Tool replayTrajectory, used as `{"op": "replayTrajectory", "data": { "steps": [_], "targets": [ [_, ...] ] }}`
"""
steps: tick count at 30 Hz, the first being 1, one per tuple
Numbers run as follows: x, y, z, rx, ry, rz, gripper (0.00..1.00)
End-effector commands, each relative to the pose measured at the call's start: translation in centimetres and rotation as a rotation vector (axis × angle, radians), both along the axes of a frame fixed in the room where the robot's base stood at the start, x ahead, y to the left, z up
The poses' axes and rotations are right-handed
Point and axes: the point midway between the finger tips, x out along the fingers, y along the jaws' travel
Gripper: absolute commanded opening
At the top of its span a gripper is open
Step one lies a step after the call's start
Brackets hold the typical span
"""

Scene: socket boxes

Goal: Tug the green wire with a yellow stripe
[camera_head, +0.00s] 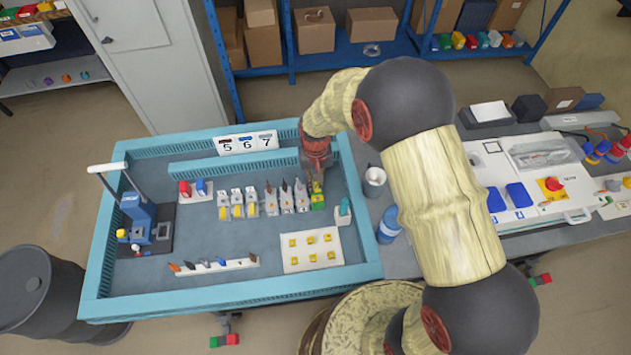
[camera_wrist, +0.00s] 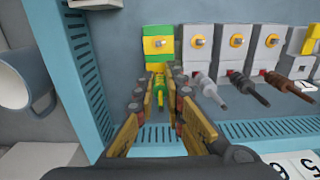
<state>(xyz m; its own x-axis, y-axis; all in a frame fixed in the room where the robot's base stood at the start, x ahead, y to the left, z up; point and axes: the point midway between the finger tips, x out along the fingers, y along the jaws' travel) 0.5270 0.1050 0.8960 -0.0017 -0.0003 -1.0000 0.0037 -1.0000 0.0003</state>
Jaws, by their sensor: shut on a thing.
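The green wire with a yellow stripe (camera_wrist: 159,82) sticks out of the front of the green-and-yellow terminal block (camera_wrist: 158,46) in the wrist view. My gripper (camera_wrist: 161,88) has a finger on either side of this wire and is shut on it, close in front of the block. In the head view the green-and-yellow block (camera_head: 318,199) stands at the right end of the terminal row, and my gripper (camera_head: 316,172) reaches down just behind it. The fingers hide part of the wire.
Beside the block are grey terminal blocks with a grey wire (camera_wrist: 210,88), a black wire (camera_wrist: 248,88) and a brown wire (camera_wrist: 288,84). The tray's blue slotted wall (camera_wrist: 84,62) runs close by. A cup (camera_head: 375,181) stands outside the tray.

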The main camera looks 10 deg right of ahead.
Motion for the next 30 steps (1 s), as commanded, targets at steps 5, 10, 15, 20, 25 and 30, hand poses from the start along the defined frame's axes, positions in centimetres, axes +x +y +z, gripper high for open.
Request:
{"op": "replayTrajectory", "data": {
  "steps": [5, 10, 15, 20, 25, 30],
  "targets": [
    [0.10, 0.06, 0.17, 0.001, -0.002, 0.000, 0.00],
    [0.11, 0.07, 0.10, 0.001, -0.003, 0.000, 0.00],
    [0.12, 0.07, -0.13, 0.001, -0.002, 0.000, 0.00],
    [0.09, 0.07, -0.22, 0.001, -0.002, 0.000, 0.00],
    [0.04, 0.05, -0.28, 0.001, -0.001, 0.000, 0.17],
    [0.03, 0.03, -0.29, 0.000, -0.001, 0.000, 0.27]
  ]
}}
